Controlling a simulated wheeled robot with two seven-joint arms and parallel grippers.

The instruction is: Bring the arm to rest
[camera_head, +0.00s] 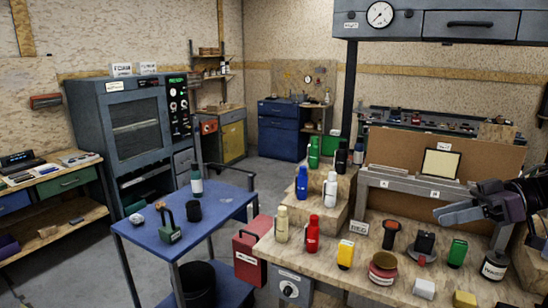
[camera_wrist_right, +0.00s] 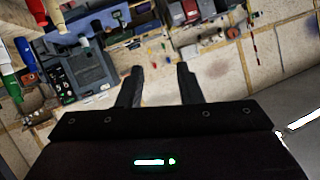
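My right gripper (camera_head: 442,212) comes in from the right edge in the head view, raised above the wooden bench (camera_head: 345,246). In the right wrist view its two fingers (camera_wrist_right: 159,70) stand apart with nothing between them. Only the wrist and gripper of the right arm show in the head view. My left gripper and left arm do not show in either view.
Several bottles, including a red one (camera_head: 313,235) and a yellow one (camera_head: 345,254), stand on the bench. A dark-lidded jar (camera_head: 494,266) stands below the right gripper. A blue table (camera_head: 225,205) is at left centre. Grey floor (camera_head: 270,178) is open behind it.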

